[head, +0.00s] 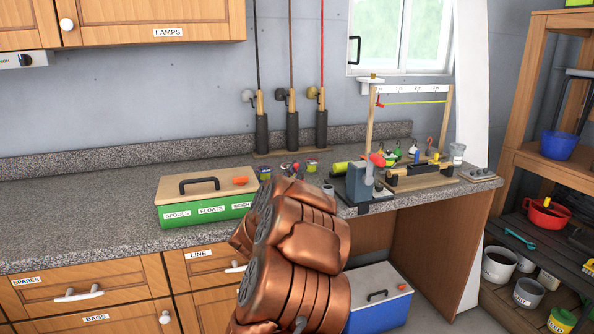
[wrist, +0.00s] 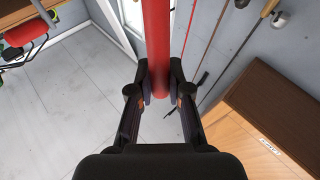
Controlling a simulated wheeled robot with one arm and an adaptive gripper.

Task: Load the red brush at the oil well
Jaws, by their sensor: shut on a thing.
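In the wrist view my gripper (wrist: 160,90) is shut on a long red cylindrical shaft (wrist: 158,40), which runs from between the fingers out past the top edge. It is likely the red brush's handle; no bristles show. In the head view the gripper and the red shaft are not visible, and my copper-coloured arm fills the lower middle. I cannot pick out the oil well with certainty. A small white cup (head: 457,149) stands at the right end of the counter, among small fly-tying items.
A green toolbox (head: 205,215) sits on the speckled counter (head: 100,195). A grey vise (head: 360,182) and a wooden rack (head: 420,178) stand to the right. A blue cooler (head: 385,315) is below, shelves (head: 540,160) at right. The left counter is clear.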

